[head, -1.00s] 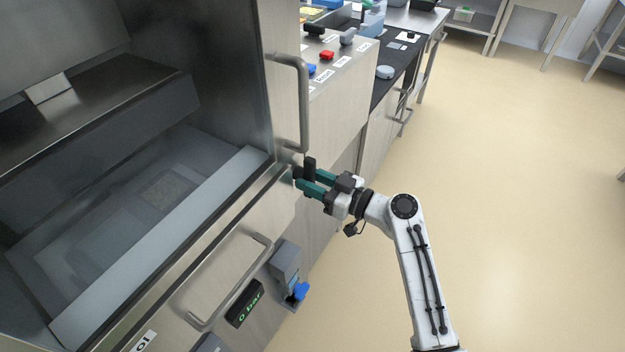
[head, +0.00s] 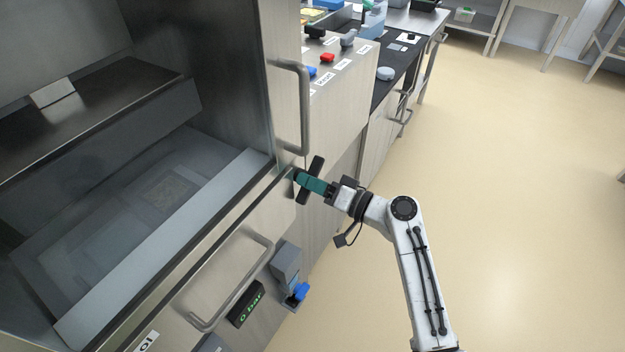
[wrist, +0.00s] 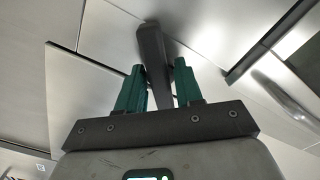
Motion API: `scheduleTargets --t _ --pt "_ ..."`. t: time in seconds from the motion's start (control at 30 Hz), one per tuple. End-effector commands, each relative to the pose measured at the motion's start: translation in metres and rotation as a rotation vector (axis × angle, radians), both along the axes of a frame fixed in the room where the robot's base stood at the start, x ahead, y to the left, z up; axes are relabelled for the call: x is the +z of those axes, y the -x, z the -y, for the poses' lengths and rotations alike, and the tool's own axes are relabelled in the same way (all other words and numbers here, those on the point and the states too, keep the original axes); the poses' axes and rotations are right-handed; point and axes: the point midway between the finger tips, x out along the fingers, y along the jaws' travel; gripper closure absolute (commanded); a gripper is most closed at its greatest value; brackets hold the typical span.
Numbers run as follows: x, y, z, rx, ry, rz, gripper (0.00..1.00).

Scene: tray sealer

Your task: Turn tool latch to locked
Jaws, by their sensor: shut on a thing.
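The tool latch (head: 315,168) is a black bar-shaped handle on the metal side of the tray sealer, below the long vertical door handle. In the head view it lies tilted, its upper end leaning right. My gripper (head: 305,181), with green fingers, is shut on it. In the wrist view the latch (wrist: 153,62) runs between the two green fingers of my gripper (wrist: 157,82). Its far end reaches past the fingertips. The fingers hide part of the latch in the head view, and no locked mark is readable.
A vertical bar handle (head: 303,105) stands just above the latch. A drawer handle (head: 232,283), a pressure display reading 0 bar (head: 246,304) and a blue knob (head: 300,291) are lower on the front. Open floor (head: 510,200) lies to the right.

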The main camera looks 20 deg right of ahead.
Motion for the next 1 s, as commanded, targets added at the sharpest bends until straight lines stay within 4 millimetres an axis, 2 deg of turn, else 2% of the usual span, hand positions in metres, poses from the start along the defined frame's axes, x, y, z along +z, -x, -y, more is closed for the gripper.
scheduleTargets --t 0.5,1.0 --pt "0.0029 0.0007 0.0006 -0.002 -0.376 -0.275 0.95" --pt "0.0017 0.0008 0.0011 -0.004 -0.562 -0.409 0.95"
